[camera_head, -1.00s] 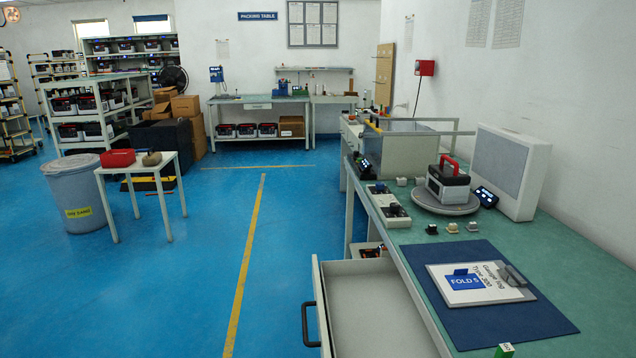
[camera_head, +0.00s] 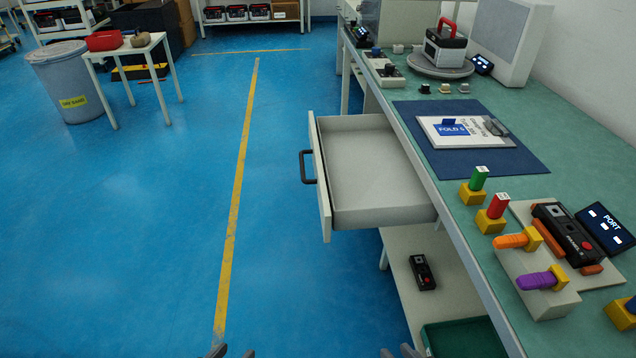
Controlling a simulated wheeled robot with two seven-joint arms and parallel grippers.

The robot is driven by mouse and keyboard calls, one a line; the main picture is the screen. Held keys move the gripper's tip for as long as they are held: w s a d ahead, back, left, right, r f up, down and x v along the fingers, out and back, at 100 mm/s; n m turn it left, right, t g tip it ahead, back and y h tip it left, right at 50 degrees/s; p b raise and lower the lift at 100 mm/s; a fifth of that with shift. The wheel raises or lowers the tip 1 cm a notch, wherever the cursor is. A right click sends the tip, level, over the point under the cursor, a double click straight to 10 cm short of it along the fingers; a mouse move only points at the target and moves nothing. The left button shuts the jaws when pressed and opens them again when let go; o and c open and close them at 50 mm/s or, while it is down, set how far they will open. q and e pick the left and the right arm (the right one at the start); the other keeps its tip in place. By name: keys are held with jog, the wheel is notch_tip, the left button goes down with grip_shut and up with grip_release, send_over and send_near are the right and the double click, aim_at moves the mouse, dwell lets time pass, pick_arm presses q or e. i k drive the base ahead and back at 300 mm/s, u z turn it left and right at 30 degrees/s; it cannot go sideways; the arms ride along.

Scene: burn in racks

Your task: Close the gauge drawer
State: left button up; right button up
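The gauge drawer (camera_head: 375,178) is pulled out to the left from under the green-topped workbench. It is open and looks empty inside. Its white front panel (camera_head: 320,180) carries a black bar handle (camera_head: 306,167) facing left over the blue floor. At the bottom edge of the head view, the tips of my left gripper (camera_head: 232,352) and my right gripper (camera_head: 401,352) just show. Both are well apart from the drawer and touch nothing visible. The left fingertips have a gap between them, and so do the right ones.
The bench (camera_head: 560,150) holds a clipboard (camera_head: 465,131) on a blue mat, colored plugs and a black device (camera_head: 565,235). A lower shelf (camera_head: 445,290) holds another black device and a green bin (camera_head: 465,340). The floor (camera_head: 150,240) left of the drawer is clear.

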aim_at(364, 178)
jog(key=k, duration=0.65)
jog(key=u, duration=1)
jog(key=i, duration=0.9)
jog(key=z, duration=1.3)
jog(key=k, duration=0.5)
jog(key=z, duration=0.4)
jog(key=i, duration=1.5)
jog(key=u, duration=0.35)
